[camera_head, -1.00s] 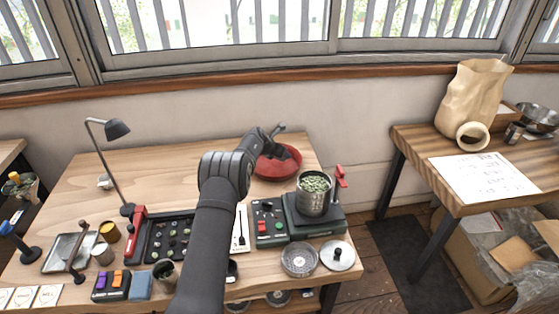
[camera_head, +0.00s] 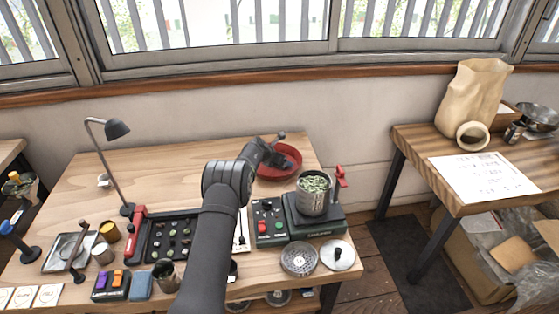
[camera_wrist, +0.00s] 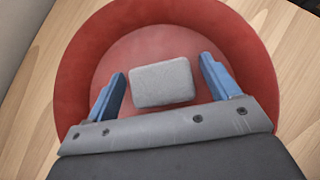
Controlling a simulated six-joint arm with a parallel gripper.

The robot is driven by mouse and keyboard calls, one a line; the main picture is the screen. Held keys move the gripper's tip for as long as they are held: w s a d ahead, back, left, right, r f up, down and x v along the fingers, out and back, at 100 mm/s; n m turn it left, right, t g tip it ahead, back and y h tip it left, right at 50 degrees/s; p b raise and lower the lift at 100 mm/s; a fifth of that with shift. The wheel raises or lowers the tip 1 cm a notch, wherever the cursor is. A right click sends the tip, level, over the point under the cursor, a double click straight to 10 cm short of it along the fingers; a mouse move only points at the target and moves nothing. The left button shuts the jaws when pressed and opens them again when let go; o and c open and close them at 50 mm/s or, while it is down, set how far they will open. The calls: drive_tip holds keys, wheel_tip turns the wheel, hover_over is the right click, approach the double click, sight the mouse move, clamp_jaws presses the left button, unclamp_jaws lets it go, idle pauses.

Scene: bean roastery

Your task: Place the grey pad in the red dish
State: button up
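The red dish (camera_head: 291,166) stands at the back right of the wooden table; it fills much of the wrist view (camera_wrist: 84,48). The grey pad (camera_wrist: 163,83), a small rounded block, lies on the floor of the dish in the wrist view. My gripper (camera_wrist: 163,72) is open, with its blue fingers on either side of the pad and a gap at each side. In the head view my gripper (camera_head: 272,152) is over the dish, and the pad cannot be made out there.
A metal pot of green beans (camera_head: 314,196) stands on a dark device right of my arm. A red-buttoned control box (camera_head: 269,225) and a black tray (camera_head: 172,238) are nearby. A desk lamp (camera_head: 117,129) stands at the left. The table's back left is mostly clear.

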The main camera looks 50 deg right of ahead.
drive_tip(key=shift+a+r, duration=0.25)
drive_tip(key=shift+r, duration=0.2)
drive_tip(key=v, duration=1.1)
drive_tip(key=shift+a, duration=0.1)
drive_tip(key=x, duration=1.2)
idle(0.4)
drive_tip(key=shift+a+r, duration=0.1)
idle(0.3)
